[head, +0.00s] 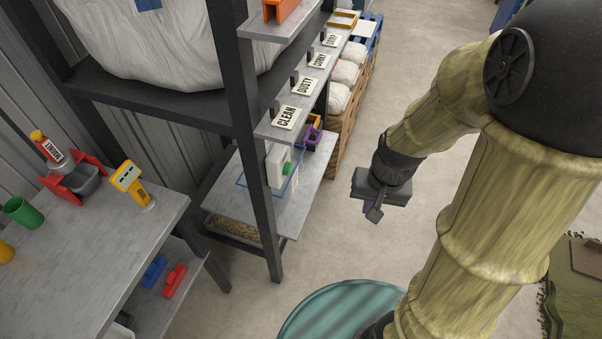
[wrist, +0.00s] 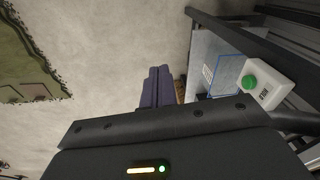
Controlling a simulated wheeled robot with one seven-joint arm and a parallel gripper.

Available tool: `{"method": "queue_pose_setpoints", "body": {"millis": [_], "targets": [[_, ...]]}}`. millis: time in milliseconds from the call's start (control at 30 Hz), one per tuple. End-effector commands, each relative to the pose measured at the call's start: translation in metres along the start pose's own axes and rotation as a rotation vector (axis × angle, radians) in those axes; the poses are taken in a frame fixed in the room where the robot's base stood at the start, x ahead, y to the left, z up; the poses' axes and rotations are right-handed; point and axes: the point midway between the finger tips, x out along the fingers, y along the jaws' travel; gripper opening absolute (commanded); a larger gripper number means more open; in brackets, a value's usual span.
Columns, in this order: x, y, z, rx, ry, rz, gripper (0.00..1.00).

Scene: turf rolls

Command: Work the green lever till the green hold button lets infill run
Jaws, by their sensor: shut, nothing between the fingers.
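A white box (wrist: 266,90) with a round green button (wrist: 249,82) sits on a low grey shelf, at the right of the wrist view. Its dark label is too small to read surely. The box also shows in the head view (head: 274,165), with the green button (head: 287,168) on its side. I cannot make out a green lever in either view. My gripper (head: 374,213) hangs in the air over the floor, right of the shelf and apart from it. Its fingers (wrist: 155,88) are shut together and empty in the wrist view.
A dark rack post (head: 256,165) stands left of the box. Above, a shelf edge carries several signs, including CLEAN (head: 287,117). A purple item (head: 312,138) lies behind the box. A grey table (head: 100,235) stands at left. Turf (head: 578,295) lies at right. Floor around my gripper is clear.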

Motion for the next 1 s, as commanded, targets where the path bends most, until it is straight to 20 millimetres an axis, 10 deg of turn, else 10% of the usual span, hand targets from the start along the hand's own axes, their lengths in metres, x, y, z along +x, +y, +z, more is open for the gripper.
{"method": "queue_pose_setpoints", "body": {"millis": [500, 1000], "targets": [[0.123, -0.031, -0.007, 0.733, -0.572, -0.399, 0.00], [0.141, -0.041, -0.102, 1.356, -1.050, -1.119, 0.00]]}}
